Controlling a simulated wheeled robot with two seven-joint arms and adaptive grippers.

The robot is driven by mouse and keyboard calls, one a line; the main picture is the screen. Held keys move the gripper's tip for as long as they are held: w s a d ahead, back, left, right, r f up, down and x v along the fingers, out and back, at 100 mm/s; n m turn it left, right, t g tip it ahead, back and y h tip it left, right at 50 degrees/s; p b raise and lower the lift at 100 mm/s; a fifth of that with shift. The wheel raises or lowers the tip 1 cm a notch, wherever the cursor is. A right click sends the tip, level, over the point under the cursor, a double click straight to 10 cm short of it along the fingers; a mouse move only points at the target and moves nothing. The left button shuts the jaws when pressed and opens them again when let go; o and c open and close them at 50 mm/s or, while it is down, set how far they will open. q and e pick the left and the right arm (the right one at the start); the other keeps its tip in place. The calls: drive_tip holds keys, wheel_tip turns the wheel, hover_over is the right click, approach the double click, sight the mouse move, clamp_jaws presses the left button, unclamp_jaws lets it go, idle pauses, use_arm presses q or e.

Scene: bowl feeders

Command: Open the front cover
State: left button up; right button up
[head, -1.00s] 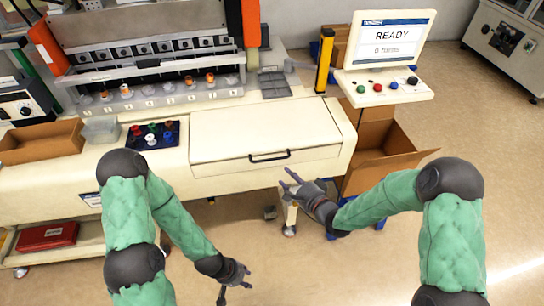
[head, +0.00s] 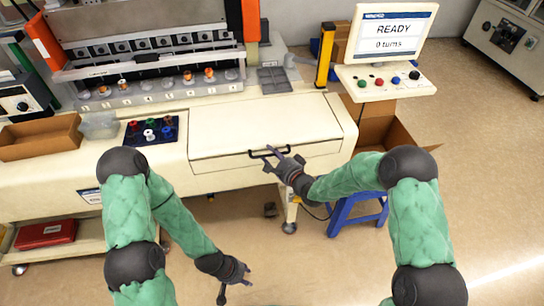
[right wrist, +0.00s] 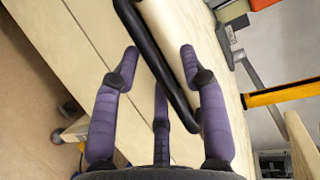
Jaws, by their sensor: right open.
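The front cover (head: 262,127) is a cream panel on the front of the machine, and it looks closed. Its black bar handle (head: 268,152) runs across its lower front face. My right gripper (head: 278,155) is open at the right part of the handle. In the right wrist view the black handle (right wrist: 160,65) passes between the spread purple fingers of the right gripper (right wrist: 158,75). I cannot tell whether they touch it. My left gripper (head: 242,277) hangs low over the floor, away from the machine; its fingers are too small to judge.
A screen reading READY (head: 388,36) stands above a button panel (head: 385,80) at the right. A cardboard box (head: 385,132) and a blue stool (head: 358,212) stand right of the cover. Floor in front is clear.

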drive_tip(key=shift+c, duration=0.2)
clamp_jaws()
